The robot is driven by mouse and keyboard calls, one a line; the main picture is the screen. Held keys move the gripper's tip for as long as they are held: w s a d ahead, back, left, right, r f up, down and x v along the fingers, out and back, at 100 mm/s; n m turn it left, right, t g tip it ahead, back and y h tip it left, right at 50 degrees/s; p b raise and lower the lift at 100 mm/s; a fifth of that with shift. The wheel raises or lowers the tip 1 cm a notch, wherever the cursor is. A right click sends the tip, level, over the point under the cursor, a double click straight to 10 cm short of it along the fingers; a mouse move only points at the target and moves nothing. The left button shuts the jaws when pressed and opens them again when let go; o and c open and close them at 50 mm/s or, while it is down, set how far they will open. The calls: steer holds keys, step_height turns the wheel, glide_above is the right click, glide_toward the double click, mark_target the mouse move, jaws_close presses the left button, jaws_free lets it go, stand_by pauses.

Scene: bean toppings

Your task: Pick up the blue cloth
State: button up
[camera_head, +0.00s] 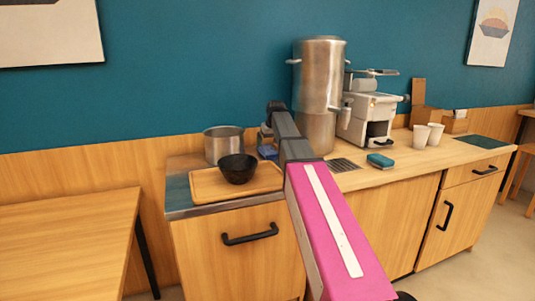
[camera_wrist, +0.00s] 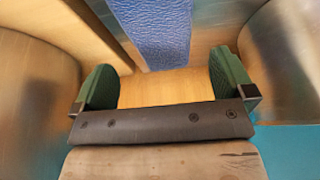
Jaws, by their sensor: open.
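The blue cloth (camera_wrist: 155,30) shows in the wrist view as a textured blue strip at the top, ahead of the gap between my fingers. In the head view a small blue patch that looks like the cloth (camera_head: 268,152) lies on the counter between the pot and the tall steel urn, partly hidden by my arm. My gripper (camera_wrist: 165,82) is open, its two green-padded fingers apart with only bare wood between them. In the head view my gripper (camera_head: 267,134) is small and partly hidden, close to the cloth.
The steel pot (camera_head: 223,143) stands left of my gripper and the tall urn (camera_head: 318,90) right of it, leaving a narrow gap. A black bowl (camera_head: 238,168) sits on a wooden tray (camera_head: 210,190) in front. A coffee machine (camera_head: 368,118), teal sponge (camera_head: 380,160) and white cups (camera_head: 420,136) stand farther right.

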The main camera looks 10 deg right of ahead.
mark_target(268, 149)
steer(key=x, duration=0.5)
steer(key=shift+w+a+f, duration=0.15)
steer(key=shift+a+f, duration=0.1)
steer(key=shift+f, duration=0.05)
steer(key=c, duration=0.9)
